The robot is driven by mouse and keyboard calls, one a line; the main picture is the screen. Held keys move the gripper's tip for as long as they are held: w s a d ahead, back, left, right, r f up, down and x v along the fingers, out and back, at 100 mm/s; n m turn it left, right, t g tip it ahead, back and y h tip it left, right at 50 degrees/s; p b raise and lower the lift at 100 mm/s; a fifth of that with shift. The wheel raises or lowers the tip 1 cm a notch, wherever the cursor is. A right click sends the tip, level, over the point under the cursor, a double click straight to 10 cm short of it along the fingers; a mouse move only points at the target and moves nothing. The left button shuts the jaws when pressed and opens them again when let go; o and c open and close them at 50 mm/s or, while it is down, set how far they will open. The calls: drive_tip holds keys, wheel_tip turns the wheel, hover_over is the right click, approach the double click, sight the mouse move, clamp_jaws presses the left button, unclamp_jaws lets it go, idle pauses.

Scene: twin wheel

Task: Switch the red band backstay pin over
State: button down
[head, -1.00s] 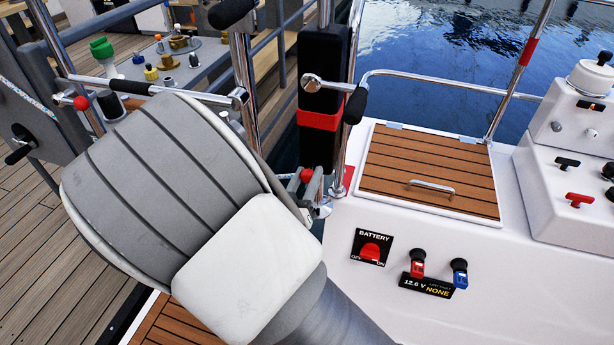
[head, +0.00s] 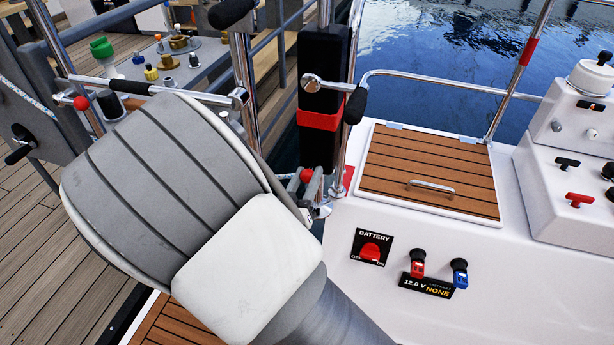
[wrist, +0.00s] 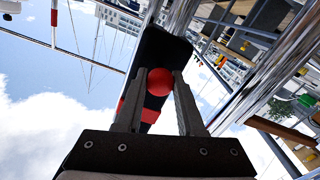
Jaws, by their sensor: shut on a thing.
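A red ball knob (head: 306,175) sits low in front of a black upright post with a red band (head: 319,120). In the wrist view the red knob (wrist: 160,82) is between my gripper's two fingertips, and the black post (wrist: 163,50) is right behind it. My gripper (head: 310,185) is shut on this red knob. The rest of the pin under the knob is hidden, so I cannot tell how it sits. My own grey arm covers much of the area to the left of the knob.
A second red ball knob (head: 80,103) is on a grey plate at left. Chrome rails and a black-gripped crank handle (head: 336,86) stand close around the post. A white console with a wooden hatch (head: 430,172) and a red battery switch (head: 370,250) lies to the right.

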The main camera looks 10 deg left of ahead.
drive_tip(key=shift+w+d, duration=0.1)
drive_tip(key=shift+w, duration=1)
drive_tip(key=c, duration=0.5)
unclamp_jaws()
drive_tip(key=s+p, duration=0.1)
drive_tip(key=s, duration=0.4)
drive_tip(key=s+a+p, duration=0.1)
drive_tip(key=s, duration=0.5)
drive_tip(key=s+p, duration=0.1)
drive_tip(key=s, duration=0.5)
drive_tip(key=shift+s+a+p, duration=0.15)
drive_tip(key=shift+p, duration=0.2)
